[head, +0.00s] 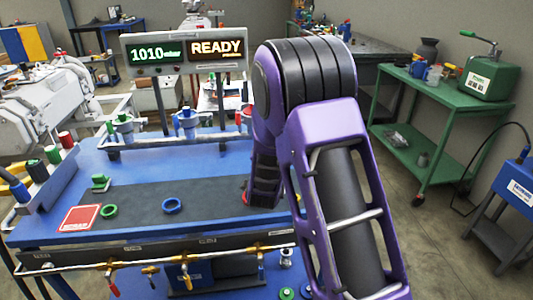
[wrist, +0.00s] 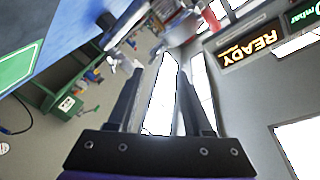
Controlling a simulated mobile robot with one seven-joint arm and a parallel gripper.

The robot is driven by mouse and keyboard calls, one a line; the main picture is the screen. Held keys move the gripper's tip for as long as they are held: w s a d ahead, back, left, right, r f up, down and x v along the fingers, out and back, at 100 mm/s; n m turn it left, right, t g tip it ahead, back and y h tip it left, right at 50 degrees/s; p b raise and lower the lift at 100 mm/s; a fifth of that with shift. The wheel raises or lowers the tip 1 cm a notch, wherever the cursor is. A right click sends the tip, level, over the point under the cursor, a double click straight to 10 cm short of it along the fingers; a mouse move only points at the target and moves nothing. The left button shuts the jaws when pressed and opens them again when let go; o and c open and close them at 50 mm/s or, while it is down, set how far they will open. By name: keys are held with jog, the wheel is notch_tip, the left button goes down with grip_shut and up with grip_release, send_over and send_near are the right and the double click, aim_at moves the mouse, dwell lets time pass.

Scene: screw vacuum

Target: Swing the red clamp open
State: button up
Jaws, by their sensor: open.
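The red clamp (head: 247,112) shows only as a small red part at the right end of the rear rail in the head view; my arm hides the rest. In the wrist view a blurred red and metal piece (wrist: 187,24), probably this clamp, lies beyond the fingertips near the top edge. My gripper (wrist: 160,68) is open, with nothing between its fingers. I see a gap between the fingers and that piece, but cannot tell its depth. In the head view my gripper is hidden behind my arm.
A blue clamp (head: 187,118) and a green clamp (head: 122,122) stand left on the same rail (head: 155,142). A display reading READY (head: 217,49) is above it. Blue and green rings lie on the blue bench (head: 130,170). A green cart (head: 410,95) stands at right.

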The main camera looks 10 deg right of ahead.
jog(key=v, duration=0.7)
jog(key=shift+s+a, duration=0.1)
